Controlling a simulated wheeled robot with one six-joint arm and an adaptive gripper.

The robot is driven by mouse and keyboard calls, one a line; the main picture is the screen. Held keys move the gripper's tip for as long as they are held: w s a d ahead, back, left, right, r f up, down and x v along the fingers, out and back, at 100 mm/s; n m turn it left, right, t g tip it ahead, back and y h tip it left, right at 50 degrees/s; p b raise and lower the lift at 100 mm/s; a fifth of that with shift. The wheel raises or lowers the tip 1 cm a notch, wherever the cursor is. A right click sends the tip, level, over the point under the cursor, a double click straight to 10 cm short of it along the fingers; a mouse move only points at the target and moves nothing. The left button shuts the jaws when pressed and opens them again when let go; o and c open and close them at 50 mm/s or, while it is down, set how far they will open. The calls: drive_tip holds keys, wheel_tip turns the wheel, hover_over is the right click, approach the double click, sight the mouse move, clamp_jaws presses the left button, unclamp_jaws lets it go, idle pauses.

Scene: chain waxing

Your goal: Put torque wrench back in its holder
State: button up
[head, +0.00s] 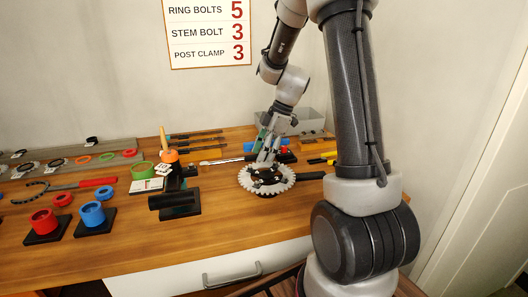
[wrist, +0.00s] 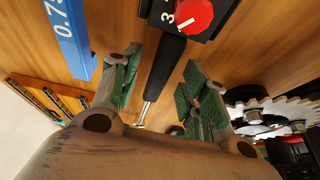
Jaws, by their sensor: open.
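A tool with a black handle (wrist: 165,68) and a thin silver shaft, which looks like the torque wrench, lies on the wooden bench. In the wrist view the handle lies between the green-padded fingers of my gripper (wrist: 160,85), with a gap on each side. My gripper is open and low over the bench, behind the toothed chainring (head: 266,180). I cannot tell which item is the wrench's holder.
A blue block (wrist: 70,35) marked 0.75 is close by the left finger. A red knob (wrist: 194,16) on a black block is beyond the handle. The chainring (wrist: 265,112) is close to the right finger.

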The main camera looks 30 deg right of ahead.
drive_tip(key=v, duration=1.2)
drive_tip(key=s+a+r+m+t+h, duration=0.1)
drive_tip(key=s+a+r+m+h, duration=0.1)
drive_tip(key=s+m, duration=0.6)
drive_tip(key=s+a+r+m+t+h, duration=0.2)
drive_tip(key=s+m, duration=0.5)
drive_tip(key=s, duration=0.8)
drive_tip(key=shift+s+r+m+t, duration=0.3)
drive_tip(key=shift+s+r+m, duration=0.05)
drive_tip(key=shift+m, duration=0.05)
idle(0.6)
